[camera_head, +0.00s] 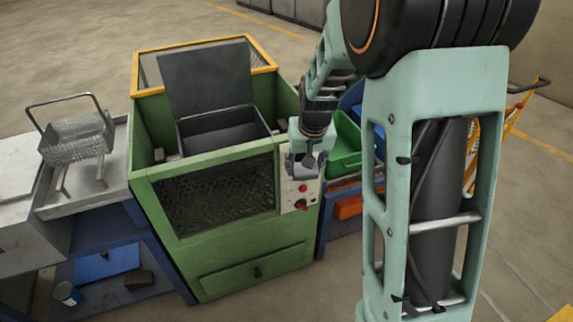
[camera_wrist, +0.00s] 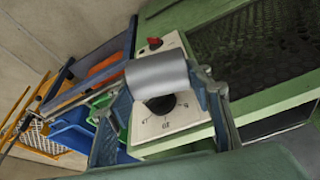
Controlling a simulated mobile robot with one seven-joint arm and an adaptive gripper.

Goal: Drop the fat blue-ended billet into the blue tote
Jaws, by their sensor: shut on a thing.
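My gripper (camera_head: 308,160) hangs in front of the green furnace's right front corner, near its control panel. In the wrist view it is shut on a thick grey metal billet (camera_wrist: 160,76), held crosswise between the fingers. The billet's end colour does not show. Blue bin walls, which look like the blue tote (camera_head: 380,142), show beyond the green tote, partly hidden by my arm. In the wrist view the blue tote (camera_wrist: 72,140) lies left of and beyond the billet. The billet is apart from it.
The green furnace (camera_head: 225,165) stands in the middle with its dark lid raised. A green tote (camera_head: 345,147) sits right of it, above an orange item (camera_head: 348,207) on a lower shelf. A wire basket (camera_head: 78,135) stands on the left bench. A yellow trolley (camera_head: 472,160) stands behind my arm.

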